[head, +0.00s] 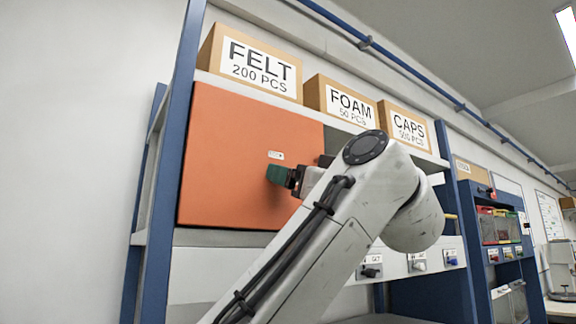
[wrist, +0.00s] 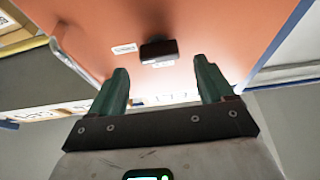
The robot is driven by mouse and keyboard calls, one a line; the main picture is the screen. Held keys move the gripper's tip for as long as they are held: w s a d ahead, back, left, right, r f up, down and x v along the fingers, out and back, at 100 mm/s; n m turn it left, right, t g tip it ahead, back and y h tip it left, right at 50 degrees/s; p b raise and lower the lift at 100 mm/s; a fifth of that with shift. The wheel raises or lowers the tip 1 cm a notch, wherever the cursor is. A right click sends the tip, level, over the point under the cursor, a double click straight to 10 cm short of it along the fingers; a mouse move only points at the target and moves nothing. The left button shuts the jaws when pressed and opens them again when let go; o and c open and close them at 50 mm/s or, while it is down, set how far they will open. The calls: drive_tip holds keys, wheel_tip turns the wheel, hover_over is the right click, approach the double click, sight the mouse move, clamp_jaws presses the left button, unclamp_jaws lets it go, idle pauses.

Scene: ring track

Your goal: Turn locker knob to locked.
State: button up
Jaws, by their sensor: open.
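The locker (head: 225,160) is an orange-red door set in a blue-framed shelf unit; it fills the upper part of the wrist view (wrist: 210,40). Its knob (wrist: 158,50) is a dark, blocky handle lying roughly crosswise in the wrist view, with small white labels beside and below it that are too small to read. My gripper (wrist: 162,82) is open, its two green fingers apart, with the knob beyond and between the fingertips, not gripped. In the head view my gripper (head: 278,175) is in front of the door near a small label, and the knob is hidden there.
Boxes marked FELT (head: 258,68), FOAM (head: 345,103) and CAPS (head: 405,127) stand on the shelf above the door. A panel with several small coloured knobs (head: 419,265) is at lower right. A blue upright (head: 180,150) stands at the door's left edge.

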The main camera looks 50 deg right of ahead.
drive_tip(key=p+x, duration=0.1)
drive_tip(key=x, duration=0.2)
drive_tip(key=shift+w, duration=0.25)
drive_tip(key=shift+c, duration=0.4)
drive_tip(key=c, duration=1)
drive_tip(key=shift+o, duration=0.2)
